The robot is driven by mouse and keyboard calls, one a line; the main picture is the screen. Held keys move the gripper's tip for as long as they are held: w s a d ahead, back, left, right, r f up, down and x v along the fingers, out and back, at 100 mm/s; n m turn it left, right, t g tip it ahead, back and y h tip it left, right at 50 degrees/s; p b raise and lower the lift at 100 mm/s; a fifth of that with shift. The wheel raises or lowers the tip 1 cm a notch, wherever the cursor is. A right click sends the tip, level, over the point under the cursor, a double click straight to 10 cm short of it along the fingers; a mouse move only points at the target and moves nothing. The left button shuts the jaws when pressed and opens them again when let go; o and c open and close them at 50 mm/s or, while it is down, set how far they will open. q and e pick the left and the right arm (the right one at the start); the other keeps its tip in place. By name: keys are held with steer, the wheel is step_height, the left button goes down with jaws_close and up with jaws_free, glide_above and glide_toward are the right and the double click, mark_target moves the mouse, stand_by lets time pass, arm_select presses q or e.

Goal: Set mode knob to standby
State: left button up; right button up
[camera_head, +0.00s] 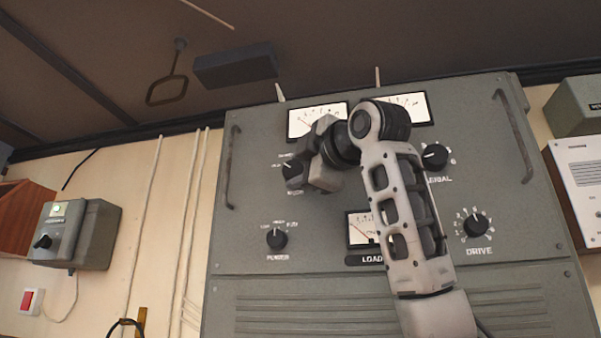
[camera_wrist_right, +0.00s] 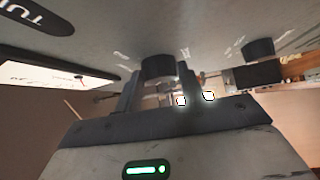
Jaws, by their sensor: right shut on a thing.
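The mode knob (camera_head: 291,171) is a black round knob at the upper left of the grey panel (camera_head: 330,240), partly covered by my right gripper (camera_head: 304,174). Its label below is partly hidden, and the small position words around it are too small to read. In the right wrist view the knob (camera_wrist_right: 158,68) sits between the two fingers of my right gripper (camera_wrist_right: 158,88), which is shut on it. The knob's pointer direction cannot be made out. My left gripper is not in view.
The power knob (camera_head: 277,238) is below; the aerial knob (camera_head: 434,157) and drive knob (camera_head: 477,225) are at right. Two meters sit along the top and a load meter (camera_head: 361,228) in the middle. A handle (camera_head: 229,167) stands out at the panel's left edge.

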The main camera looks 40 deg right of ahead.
steer(key=m+t+b, duration=0.1)
steer(key=f+m+h+b, duration=0.1)
steer(key=shift+w+a+m+t, duration=0.1)
steer(key=shift+m+t, duration=0.3)
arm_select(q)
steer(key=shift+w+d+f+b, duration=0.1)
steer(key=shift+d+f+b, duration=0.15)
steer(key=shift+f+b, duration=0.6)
arm_select(e)
steer(key=shift+m+t+h, duration=0.7)
steer(key=shift+m+h, duration=0.4)
steer(key=shift+m, duration=0.4)
steer(key=o, duration=1)
steer(key=shift+c, duration=0.2)
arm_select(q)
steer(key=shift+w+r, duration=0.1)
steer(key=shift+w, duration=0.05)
